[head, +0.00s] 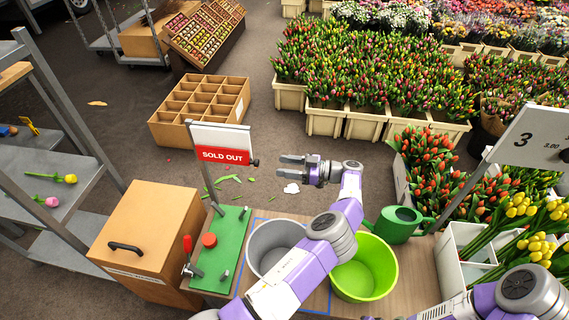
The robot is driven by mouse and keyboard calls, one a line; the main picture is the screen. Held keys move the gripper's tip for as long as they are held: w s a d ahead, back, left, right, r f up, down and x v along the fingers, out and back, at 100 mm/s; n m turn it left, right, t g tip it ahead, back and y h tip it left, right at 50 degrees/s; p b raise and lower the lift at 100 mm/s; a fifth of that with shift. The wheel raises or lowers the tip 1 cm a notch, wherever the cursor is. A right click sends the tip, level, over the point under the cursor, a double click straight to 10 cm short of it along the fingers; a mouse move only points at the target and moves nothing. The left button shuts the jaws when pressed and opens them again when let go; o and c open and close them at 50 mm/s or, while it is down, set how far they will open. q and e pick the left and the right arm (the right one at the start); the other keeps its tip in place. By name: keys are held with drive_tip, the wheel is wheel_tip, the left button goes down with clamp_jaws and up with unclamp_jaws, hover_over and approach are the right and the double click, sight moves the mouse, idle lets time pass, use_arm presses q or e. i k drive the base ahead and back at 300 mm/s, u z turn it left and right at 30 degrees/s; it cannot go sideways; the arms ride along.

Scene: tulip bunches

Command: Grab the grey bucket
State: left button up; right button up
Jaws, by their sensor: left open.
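The grey bucket (262,238) stands on the wooden table inside a blue outline. My left forearm crosses in front of its right part and hides some of it. My left gripper (283,167) is open and empty. It is beyond the bucket in the picture, apart from it, with its fingers pointing left. My right arm shows at the lower right corner, and its gripper is out of view.
A lime green bucket (375,278) stands right of the grey one, with a green watering can (397,224) behind it. A green board (222,252) and a SOLD OUT sign (222,154) are on the left. Tulip crates (464,272) crowd the right.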

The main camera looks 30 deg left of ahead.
sight(268, 243)
drive_tip(key=k, duration=1)
